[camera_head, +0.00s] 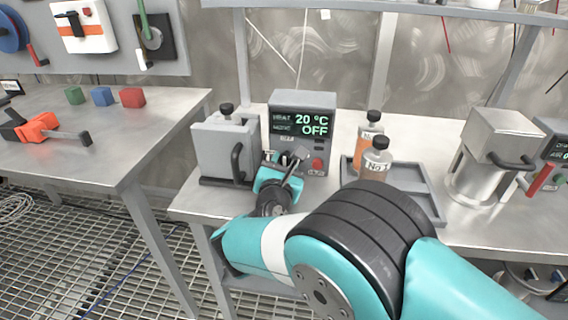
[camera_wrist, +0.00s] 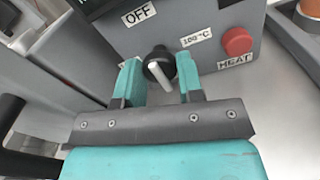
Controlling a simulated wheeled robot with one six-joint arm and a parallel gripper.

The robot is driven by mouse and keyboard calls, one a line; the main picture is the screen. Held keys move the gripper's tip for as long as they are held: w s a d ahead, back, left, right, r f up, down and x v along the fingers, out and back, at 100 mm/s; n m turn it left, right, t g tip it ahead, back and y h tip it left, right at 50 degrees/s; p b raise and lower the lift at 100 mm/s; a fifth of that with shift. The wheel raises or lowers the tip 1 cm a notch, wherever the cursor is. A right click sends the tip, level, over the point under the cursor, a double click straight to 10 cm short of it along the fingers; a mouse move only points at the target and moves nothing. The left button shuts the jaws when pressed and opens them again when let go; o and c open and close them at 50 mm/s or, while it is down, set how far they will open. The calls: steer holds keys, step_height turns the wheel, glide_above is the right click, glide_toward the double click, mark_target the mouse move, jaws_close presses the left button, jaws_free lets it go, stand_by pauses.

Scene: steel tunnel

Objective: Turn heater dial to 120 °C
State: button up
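The heater (camera_head: 303,98) is a grey box on the steel bench. Its display reads HEAT 20 °C, and a second line reads OFF. My gripper (camera_wrist: 161,78) is open, with one teal finger on each side of the dial. The left finger is close to the knob; I cannot tell if they touch. A gap shows at the right finger. In the head view my gripper (camera_head: 284,172) is at the heater's front.
A red button (camera_wrist: 237,41) labelled HEAT is right of the dial. A grey container with a black handle (camera_head: 226,148) stands close on the left. A grey tray (camera_head: 430,198) with two bottles (camera_head: 375,160) is on the right, and a metal canister (camera_head: 478,180) stands beyond.

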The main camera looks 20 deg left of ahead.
steer(key=shift+m+b, duration=0.35)
steer(key=shift+m, duration=0.05)
steer(key=m+b, duration=0.2)
steer(key=m, duration=0.1)
steer(key=shift+f, duration=0.1)
steer(key=m+b, duration=0.3)
steer(key=m, duration=0.1)
steer(key=shift+m, duration=0.3)
steer(key=m+b, duration=0.3)
steer(key=m, duration=0.1)
steer(key=shift+f, duration=0.1)
steer(key=shift+m+b, duration=1.55)
steer(key=shift+m, duration=0.65)
steer(key=o, duration=0.9)
steer(key=shift+r+m, duration=0.2)
steer(key=shift+m, duration=0.1)
